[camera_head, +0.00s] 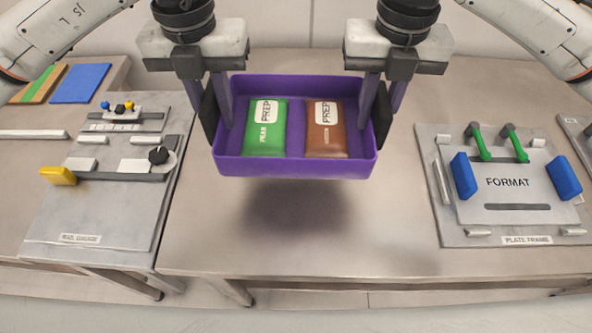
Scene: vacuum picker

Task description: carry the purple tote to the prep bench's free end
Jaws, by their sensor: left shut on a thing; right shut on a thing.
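The purple tote (294,168) hangs level above the bench (340,245), with its shadow on the bench top below it. It holds a green packet (265,128) and a brown packet (326,130), both marked PREP. My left gripper (219,108) is shut on the tote's left wall. My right gripper (377,108) is shut on its right wall. The fingers partly hide the side walls.
A gauge plate (105,220) with small fittings and a yellow block (58,175) is on the left. A plate frame (512,195) with blue pads and green clamps is on the right. The bench between them is clear.

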